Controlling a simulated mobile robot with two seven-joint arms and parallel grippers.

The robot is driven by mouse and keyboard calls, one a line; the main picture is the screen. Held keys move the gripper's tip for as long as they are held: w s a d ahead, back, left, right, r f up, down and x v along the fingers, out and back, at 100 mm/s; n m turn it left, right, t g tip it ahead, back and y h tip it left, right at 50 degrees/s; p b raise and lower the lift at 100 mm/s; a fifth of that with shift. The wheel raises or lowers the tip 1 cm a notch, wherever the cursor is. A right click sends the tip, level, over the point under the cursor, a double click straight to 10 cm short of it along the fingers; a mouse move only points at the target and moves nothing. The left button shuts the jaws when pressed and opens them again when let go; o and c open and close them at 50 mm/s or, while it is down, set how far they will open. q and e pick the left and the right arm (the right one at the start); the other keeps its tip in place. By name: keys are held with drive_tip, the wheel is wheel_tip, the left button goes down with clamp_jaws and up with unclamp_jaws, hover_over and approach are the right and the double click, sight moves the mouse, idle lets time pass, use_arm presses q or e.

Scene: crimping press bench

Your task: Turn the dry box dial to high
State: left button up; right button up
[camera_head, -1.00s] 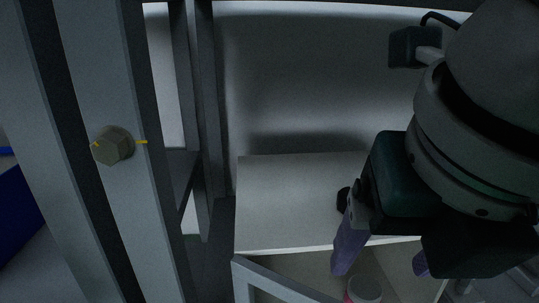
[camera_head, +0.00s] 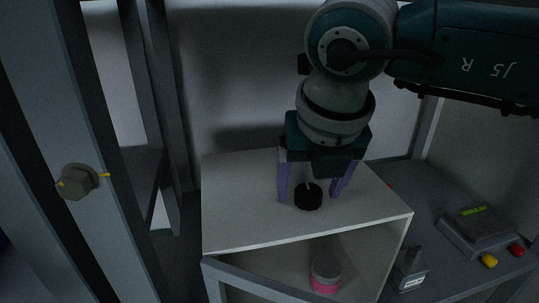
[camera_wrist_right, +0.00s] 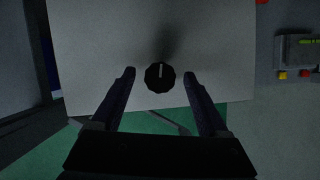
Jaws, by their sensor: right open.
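The dry box (camera_head: 240,215) is a pale box with an open front, standing on the bench. Its dial (camera_head: 308,197) is a black round knob on the top face, with a light pointer line. The dial also shows in the right wrist view (camera_wrist_right: 160,77), its line pointing toward the top of that picture. My right gripper (camera_head: 312,197) is open above the box top, its purple fingers on either side of the dial. In the right wrist view the fingertips (camera_wrist_right: 159,75) stand apart from the dial, with gaps on both sides. No high mark is readable. My left gripper is not seen.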

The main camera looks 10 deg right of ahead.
drive_tip(key=shift+f, duration=0.1)
clamp_jaws()
idle(0.7)
